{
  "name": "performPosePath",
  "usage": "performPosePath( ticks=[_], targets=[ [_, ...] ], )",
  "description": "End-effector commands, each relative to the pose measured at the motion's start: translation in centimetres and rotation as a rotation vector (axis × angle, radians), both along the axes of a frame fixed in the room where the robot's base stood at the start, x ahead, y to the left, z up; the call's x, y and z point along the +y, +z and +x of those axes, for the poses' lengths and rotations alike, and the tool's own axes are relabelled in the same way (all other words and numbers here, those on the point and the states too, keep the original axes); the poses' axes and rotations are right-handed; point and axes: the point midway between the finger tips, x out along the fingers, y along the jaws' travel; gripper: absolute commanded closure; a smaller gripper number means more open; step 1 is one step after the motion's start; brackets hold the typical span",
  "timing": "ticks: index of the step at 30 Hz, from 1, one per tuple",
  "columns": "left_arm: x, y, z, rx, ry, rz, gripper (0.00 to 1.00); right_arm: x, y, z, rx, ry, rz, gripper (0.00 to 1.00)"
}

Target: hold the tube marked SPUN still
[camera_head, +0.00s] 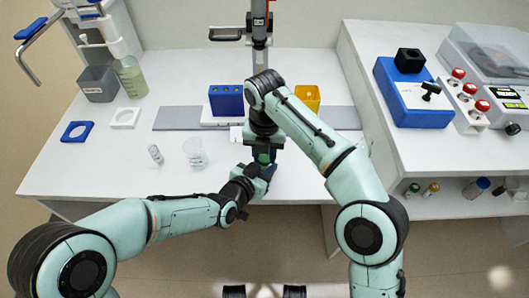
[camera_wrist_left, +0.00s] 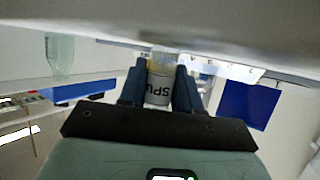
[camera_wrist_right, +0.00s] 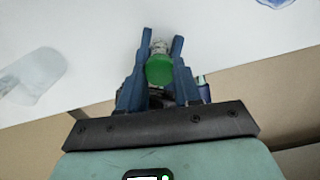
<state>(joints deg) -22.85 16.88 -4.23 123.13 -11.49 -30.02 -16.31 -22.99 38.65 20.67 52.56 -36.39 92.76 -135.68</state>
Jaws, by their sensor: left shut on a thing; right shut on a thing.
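The tube marked SPUN (camera_wrist_left: 160,88) stands between the two blue fingers of my left gripper (camera_wrist_left: 160,85) in the left wrist view. Its pale label shows the letters "SPU", and the rest is out of sight. My left gripper is shut on it. My right gripper (camera_wrist_right: 158,60) is shut on a green cap (camera_wrist_right: 159,70) in the right wrist view, which looks like the tube's own cap. In the head view my left gripper (camera_head: 263,170) and my right gripper (camera_head: 264,153) meet near the bench's front edge and mostly hide the tube.
On the white bench stand a blue rack (camera_head: 226,101), a yellow container (camera_head: 308,98), a clear beaker (camera_head: 195,153) and a small vial (camera_head: 155,153). A wash bottle (camera_head: 130,78) and a grey bin (camera_head: 98,84) stand at back left.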

Motion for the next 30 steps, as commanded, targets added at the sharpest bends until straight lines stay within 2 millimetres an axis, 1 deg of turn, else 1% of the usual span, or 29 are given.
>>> performPosePath(
  ticks=[14,30],
  targets=[
    [0.0,0.0,0.0,0.000,0.000,0.000,1.00,0.0,0.1,0.0,0.000,-0.003,0.000,1.00],
    [0.0,0.0,0.0,0.000,0.000,0.000,1.00,0.0,1.8,0.0,0.000,-0.003,0.000,1.00]
  ],
)
